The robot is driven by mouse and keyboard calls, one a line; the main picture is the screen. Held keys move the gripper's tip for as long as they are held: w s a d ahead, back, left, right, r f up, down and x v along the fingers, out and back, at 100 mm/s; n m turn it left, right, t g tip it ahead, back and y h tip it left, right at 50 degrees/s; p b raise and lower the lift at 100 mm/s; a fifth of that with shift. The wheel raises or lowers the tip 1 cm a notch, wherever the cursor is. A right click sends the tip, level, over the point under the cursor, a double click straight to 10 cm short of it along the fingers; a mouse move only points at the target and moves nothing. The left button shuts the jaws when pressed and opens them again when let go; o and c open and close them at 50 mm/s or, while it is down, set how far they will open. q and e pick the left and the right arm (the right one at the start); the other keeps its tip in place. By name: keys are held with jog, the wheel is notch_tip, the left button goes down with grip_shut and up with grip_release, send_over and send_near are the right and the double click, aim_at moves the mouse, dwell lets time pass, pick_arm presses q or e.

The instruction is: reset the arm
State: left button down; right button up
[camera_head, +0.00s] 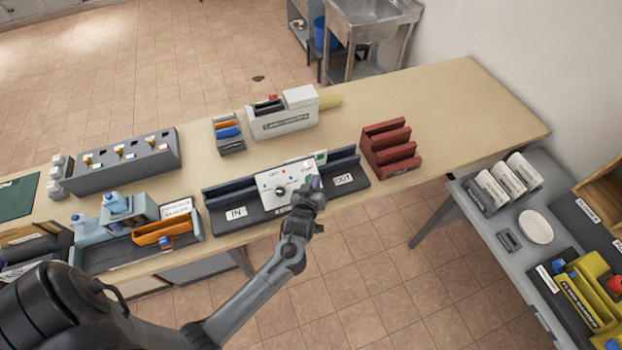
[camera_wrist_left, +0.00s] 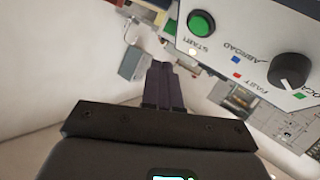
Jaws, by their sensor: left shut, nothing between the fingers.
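My left gripper (camera_head: 316,184) is at the right end of the white control panel (camera_head: 277,186) on the IN/OUT machine, near the table's front edge. In the left wrist view its dark fingers (camera_wrist_left: 164,88) are together, with nothing between them. The panel also shows there close up (camera_wrist_left: 245,40), with a green START button (camera_wrist_left: 201,23) and a black knob (camera_wrist_left: 288,70). I cannot tell whether the fingertips touch the panel. My left arm reaches in from the lower left. My right gripper is not in view.
A red stepped rack (camera_head: 390,148) stands right of the machine. A white-and-grey device (camera_head: 283,118) stands behind it. An orange tray (camera_head: 165,230) and a grey box with slots (camera_head: 122,161) are at the left. The table's right part (camera_head: 470,100) is clear. A grey side table (camera_head: 500,222) stands at right.

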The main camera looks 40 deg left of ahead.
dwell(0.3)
pick_arm(q)
jog(key=s+d+r+m+g+h+p, duration=0.3)
jog(key=s+r, duration=0.5)
jog(key=s, duration=0.5)
jog(key=s+d+r+m+g+h+p, duration=0.4)
jog(key=s+d+r+m+g+p, duration=0.2)
jog(key=s, duration=0.7)
jog(key=shift+s+d+r+m+p, duration=0.35)
jog(key=shift+d+r+m+p, duration=0.55)
jog(key=shift+d+m+p, duration=0.5)
